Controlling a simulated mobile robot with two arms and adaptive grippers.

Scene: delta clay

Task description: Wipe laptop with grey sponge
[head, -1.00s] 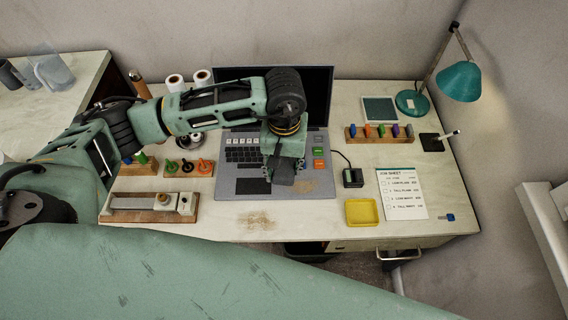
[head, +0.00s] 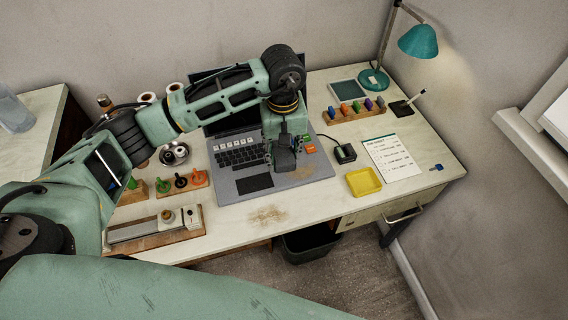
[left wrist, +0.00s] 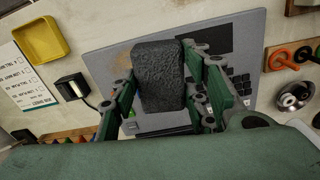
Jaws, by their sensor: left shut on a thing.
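The laptop (head: 228,190) stands open on the desk, its screen at the back and mostly behind my arm. A brownish smudge shows on its palm rest, right of the touchpad. My left gripper (head: 284,155) is over the right part of the keyboard deck. It is shut on the dark grey sponge (left wrist: 158,76), which shows between its fingers in the left wrist view. The sponge also shows at the gripper's lower end in the head view (head: 285,160). I cannot tell whether the sponge touches the laptop (left wrist: 105,62). My right gripper is not in view.
A yellow tray (head: 364,182), a small black box (head: 343,153) and a job sheet (head: 392,158) lie right of the laptop. A wooden peg rack (head: 182,184) and a wooden fixture (head: 155,228) are at left. A brown stain (head: 267,215) marks the desk's clear front.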

